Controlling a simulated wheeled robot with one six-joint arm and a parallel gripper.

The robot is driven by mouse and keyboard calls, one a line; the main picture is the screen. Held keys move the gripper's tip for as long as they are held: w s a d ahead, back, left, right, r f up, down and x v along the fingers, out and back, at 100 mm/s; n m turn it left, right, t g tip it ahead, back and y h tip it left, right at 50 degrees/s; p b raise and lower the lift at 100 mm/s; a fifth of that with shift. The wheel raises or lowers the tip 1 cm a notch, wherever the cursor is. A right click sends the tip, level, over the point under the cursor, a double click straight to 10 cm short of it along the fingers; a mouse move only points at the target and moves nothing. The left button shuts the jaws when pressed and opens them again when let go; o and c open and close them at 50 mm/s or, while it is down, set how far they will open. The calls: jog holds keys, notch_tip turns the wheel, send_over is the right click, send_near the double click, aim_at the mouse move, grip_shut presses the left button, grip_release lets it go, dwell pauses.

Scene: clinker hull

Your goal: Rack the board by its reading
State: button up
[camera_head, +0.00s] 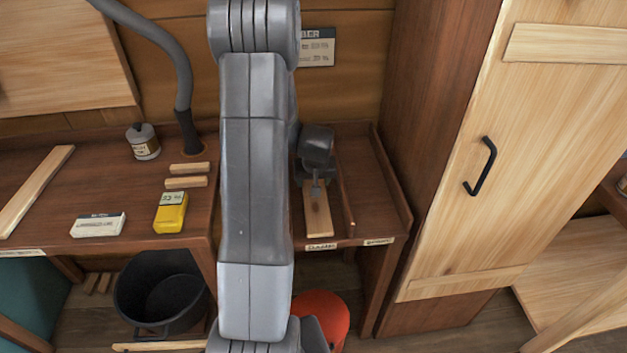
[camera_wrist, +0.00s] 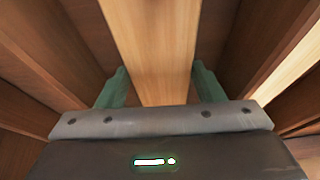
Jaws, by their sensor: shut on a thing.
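A pale wooden board (camera_head: 317,213) lies lengthwise on the right part of the bench, in a bay of the rack. My gripper (camera_head: 316,184) is at the board's far part, shut on it from above. In the wrist view the board (camera_wrist: 152,50) runs between the two green fingers of my gripper (camera_wrist: 156,88). The yellow meter (camera_head: 171,213) lies on the bench left of my arm, with a small display whose digits I cannot read surely. The rack (camera_head: 348,205) has low wooden dividers and small labels (camera_head: 321,246) on its front edge.
My arm hides the middle of the bench. Short wood pieces (camera_head: 186,182), a white box (camera_head: 98,225), a tin (camera_head: 143,142) and a long plank (camera_head: 34,190) lie left. A black bucket (camera_head: 162,292) and red object (camera_head: 322,314) stand below. The right bay (camera_head: 380,195) is empty.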

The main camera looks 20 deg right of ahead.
jog(key=shift+f, duration=0.25)
jog(key=o, duration=1.2)
jog(key=v, duration=1.4)
jog(key=shift+b, duration=0.45)
jog(key=shift+f, duration=0.1)
jog(key=x, duration=1.3)
jog(key=shift+w+f+p, duration=0.2)
jog(key=shift+f+p, duration=0.1)
jog(key=shift+r, duration=0.1)
